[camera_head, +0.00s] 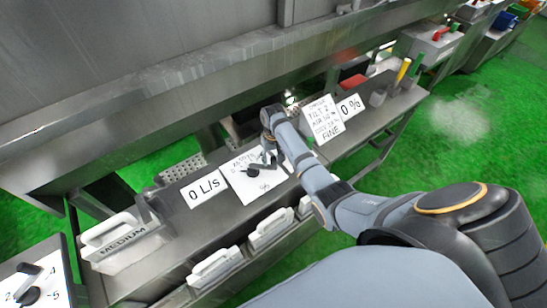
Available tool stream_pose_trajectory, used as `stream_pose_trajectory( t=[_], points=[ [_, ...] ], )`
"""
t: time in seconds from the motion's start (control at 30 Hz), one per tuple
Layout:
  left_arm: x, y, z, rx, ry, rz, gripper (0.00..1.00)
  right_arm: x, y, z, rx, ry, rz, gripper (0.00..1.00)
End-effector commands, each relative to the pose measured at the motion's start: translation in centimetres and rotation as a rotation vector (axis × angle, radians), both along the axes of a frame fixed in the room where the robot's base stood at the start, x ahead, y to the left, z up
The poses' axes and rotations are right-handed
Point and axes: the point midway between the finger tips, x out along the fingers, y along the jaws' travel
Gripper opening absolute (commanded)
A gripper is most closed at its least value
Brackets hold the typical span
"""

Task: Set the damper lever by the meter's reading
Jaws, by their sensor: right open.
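A white dial plate (237,188) lies on the steel bench, with a dark lever (254,171) on it; the print is partly covered and too small to read fully. A card reading "0 L/s" (203,189) stands left of it. A card reading "0 %" (350,107) stands further right, beside a card with "TILT 2" and "FINE" (322,119). My right gripper (268,158) is open, close above the dial plate beside the lever; I cannot tell if they touch. My left gripper is not in view. Which lever is the damper's is not clear.
Another dial plate (48,285) with a dark lever is at the lower left. A white bin marked "MEDIUM" (125,243) and other white bins (270,229) line the bench front. A large steel body (150,60) hangs behind. Green floor (470,110) is open at right.

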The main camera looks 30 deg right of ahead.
Motion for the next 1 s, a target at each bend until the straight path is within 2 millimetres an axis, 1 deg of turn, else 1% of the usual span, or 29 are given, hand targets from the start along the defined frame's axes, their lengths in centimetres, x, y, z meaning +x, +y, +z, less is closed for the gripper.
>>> stream_pose_trajectory(
  t=[0.23,0.27,0.6,1.0],
  points=[
    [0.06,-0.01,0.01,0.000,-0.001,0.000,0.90,0.00,0.01,-0.19,0.000,0.000,0.000,0.48],
    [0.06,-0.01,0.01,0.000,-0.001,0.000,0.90,0.01,0.01,-0.18,0.000,0.000,0.000,0.46],
    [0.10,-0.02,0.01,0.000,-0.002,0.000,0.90,0.01,0.00,-0.15,0.000,0.000,0.000,0.00],
    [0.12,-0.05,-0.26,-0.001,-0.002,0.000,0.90,0.23,-0.03,-0.22,0.000,-0.001,-0.006,0.00]
  ],
)
